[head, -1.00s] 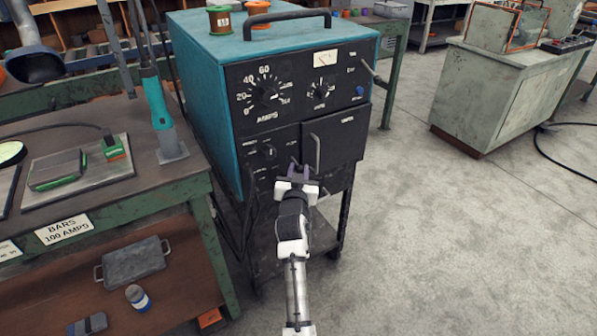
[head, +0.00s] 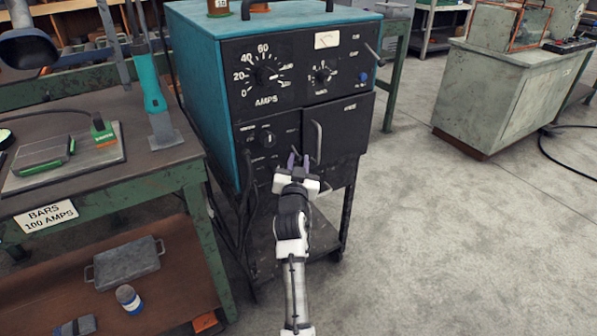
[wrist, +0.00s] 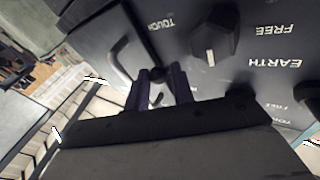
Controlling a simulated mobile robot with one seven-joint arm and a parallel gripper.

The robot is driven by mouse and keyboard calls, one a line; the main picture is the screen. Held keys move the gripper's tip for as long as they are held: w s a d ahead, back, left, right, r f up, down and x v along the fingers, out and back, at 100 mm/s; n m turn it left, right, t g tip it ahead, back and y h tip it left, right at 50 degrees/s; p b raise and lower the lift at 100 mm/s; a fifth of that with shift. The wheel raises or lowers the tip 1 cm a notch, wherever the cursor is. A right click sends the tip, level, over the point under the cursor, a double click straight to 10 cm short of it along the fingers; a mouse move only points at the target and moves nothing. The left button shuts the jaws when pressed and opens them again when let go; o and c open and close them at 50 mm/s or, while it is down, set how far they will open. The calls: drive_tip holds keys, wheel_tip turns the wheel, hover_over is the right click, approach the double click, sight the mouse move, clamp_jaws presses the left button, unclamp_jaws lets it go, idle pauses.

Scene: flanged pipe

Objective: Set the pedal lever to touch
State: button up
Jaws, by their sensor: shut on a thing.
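The pedal lever looks to be a short dark piece (wrist: 158,74) on the dark front panel (wrist: 190,70) of a teal welding machine. The word TOUCH is printed near it in the wrist view. My gripper (head: 298,162) is at the lower part of the panel, left of the door handle, its two purple fingers pointing at the panel. In the wrist view its fingers (wrist: 161,78) are shut on the dark lever. The lever's exact setting is hard to tell. In the head view the fingers hide it.
A grey bar handle (head: 316,142) stands out right beside my fingers. A dark rotary knob (wrist: 213,38) sits near the FREE and EARTH labels. A green-framed bench (head: 160,185) is at the left. Open floor (head: 430,250) lies to the right.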

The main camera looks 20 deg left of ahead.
drive_tip(key=shift+d, duration=0.1)
drive_tip(key=o, duration=1)
drive_tip(key=shift+c, duration=0.2)
drive_tip(key=b+v, duration=0.1)
drive_tip(key=v, duration=1.1)
drive_tip(key=shift+r, duration=0.1)
